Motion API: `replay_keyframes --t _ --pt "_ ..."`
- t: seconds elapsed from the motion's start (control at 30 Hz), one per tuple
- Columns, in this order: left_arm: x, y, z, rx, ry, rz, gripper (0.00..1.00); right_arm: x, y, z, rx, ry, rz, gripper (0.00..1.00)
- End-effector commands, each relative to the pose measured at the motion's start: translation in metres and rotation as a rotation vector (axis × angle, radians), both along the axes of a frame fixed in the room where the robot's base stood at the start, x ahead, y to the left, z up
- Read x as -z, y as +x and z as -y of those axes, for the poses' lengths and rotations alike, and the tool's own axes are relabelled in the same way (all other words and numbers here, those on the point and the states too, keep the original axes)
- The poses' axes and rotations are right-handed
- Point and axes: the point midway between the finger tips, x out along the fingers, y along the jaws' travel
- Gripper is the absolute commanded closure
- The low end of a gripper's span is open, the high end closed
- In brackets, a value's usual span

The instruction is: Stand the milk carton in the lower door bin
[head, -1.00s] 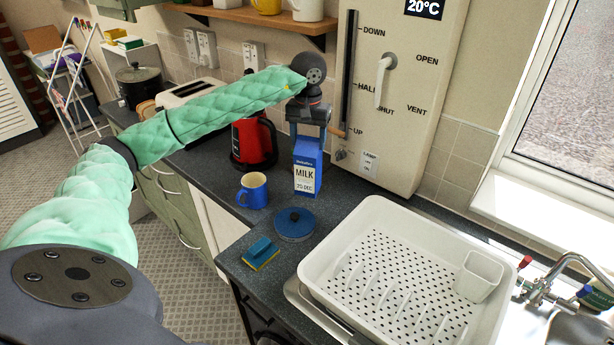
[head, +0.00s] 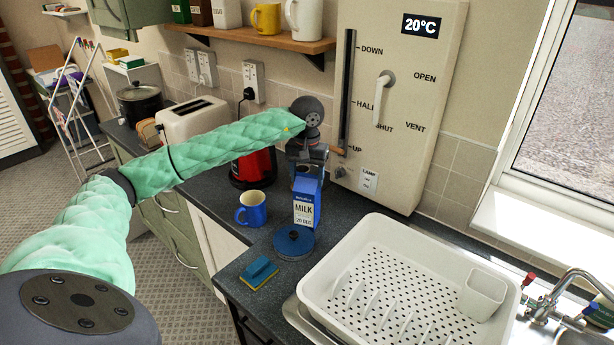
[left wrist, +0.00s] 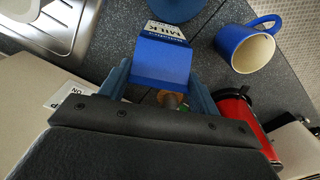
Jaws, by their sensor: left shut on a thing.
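The blue and white milk carton (head: 305,206) is in the middle of the head view, its MILK label facing me and its top pointing up. My left gripper (head: 308,168) is shut on its upper part from behind and above. In the left wrist view the carton (left wrist: 162,62) sits between the two fingers of the left gripper (left wrist: 160,85). I cannot tell whether its base touches the counter. The lower door bin is not seen in either view. My right gripper is not in view.
A blue mug (head: 251,209), blue lid (head: 294,243) and sponge (head: 259,273) lie close to the carton. A red kettle (head: 252,170) and toaster (head: 194,118) stand behind my left arm. A white dish rack (head: 385,275) fills the right; a wall panel (head: 410,150) stands behind.

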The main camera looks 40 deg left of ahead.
Motion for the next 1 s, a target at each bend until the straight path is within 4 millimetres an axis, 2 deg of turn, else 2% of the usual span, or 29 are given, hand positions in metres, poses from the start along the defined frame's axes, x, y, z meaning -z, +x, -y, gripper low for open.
replay_keyframes --t 0.17,0.2,0.3,0.73,0.87,1.0 --pt "0.001 0.000 0.000 0.000 0.000 0.001 1.00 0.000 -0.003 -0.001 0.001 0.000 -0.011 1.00" --pt "0.002 0.000 0.000 0.000 0.000 0.000 0.36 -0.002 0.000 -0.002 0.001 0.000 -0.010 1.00" --pt "0.002 0.000 0.000 0.000 0.000 0.000 0.16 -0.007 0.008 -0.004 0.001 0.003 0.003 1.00" --pt "-0.002 0.000 0.000 0.000 0.000 0.000 0.16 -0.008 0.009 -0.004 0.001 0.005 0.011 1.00" --pt "-0.022 0.000 0.000 0.000 0.001 0.003 0.16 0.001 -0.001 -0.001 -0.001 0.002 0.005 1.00" --pt "-0.050 0.000 0.000 0.001 0.001 0.003 0.16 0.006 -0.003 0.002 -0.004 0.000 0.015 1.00"
